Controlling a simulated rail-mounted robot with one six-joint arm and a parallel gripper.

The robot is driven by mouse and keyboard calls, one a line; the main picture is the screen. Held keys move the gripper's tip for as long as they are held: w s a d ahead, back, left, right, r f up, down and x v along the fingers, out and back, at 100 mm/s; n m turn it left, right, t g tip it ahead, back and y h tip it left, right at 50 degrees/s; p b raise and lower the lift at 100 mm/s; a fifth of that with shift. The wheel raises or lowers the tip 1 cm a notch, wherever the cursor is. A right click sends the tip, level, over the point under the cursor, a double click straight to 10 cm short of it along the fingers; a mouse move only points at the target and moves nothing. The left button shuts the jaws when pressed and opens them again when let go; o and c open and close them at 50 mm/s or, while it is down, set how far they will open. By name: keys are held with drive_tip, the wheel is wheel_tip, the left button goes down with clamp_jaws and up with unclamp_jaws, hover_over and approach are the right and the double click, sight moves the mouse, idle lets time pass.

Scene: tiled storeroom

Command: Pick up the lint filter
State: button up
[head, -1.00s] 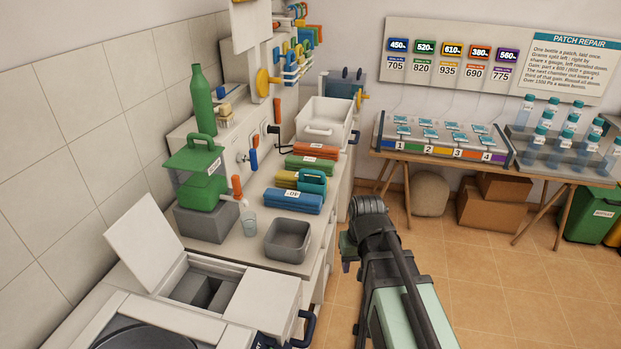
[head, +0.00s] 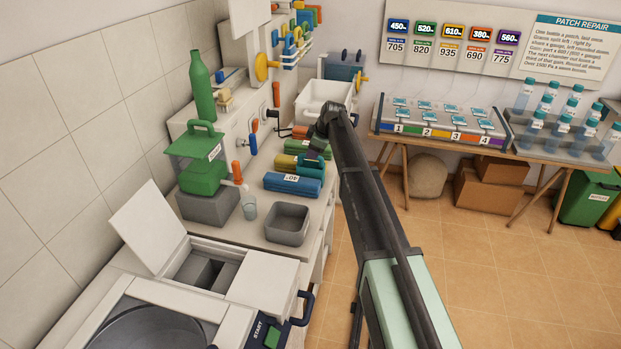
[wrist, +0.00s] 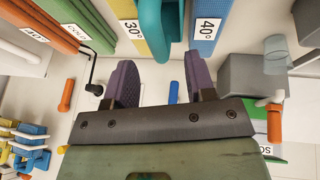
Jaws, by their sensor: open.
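No thing in view is marked as a lint filter. A teal piece with a looped handle (head: 308,162) stands at the folded yellow and blue slabs on the counter; I cannot tell for sure that it is the filter. My gripper (head: 317,152) is above the slabs, close to this piece, and partly hides it. In the wrist view my gripper (wrist: 158,65) is open, with its two purple fingers apart and nothing held. The teal loop (wrist: 155,30) shows beyond the fingertips, roughly in line with the gap, between the "30°" and "40°" slabs.
A blue slab (head: 292,187) and a grey bin (head: 288,225) lie nearer on the counter. A green press (head: 203,165) and a clear cup (head: 249,207) stand to the left. A white tub (head: 323,103) is behind. The machine lid (head: 148,222) stands open at front left.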

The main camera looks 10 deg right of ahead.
drive_tip(key=b+x, duration=0.4)
drive_tip(key=x, duration=0.1)
drive_tip(key=shift+w+d+f+b, duration=0.15)
drive_tip(key=shift+f+b, duration=0.15)
drive_tip(key=shift+b, duration=0.1)
drive_tip(key=shift+r, duration=0.3)
clamp_jaws()
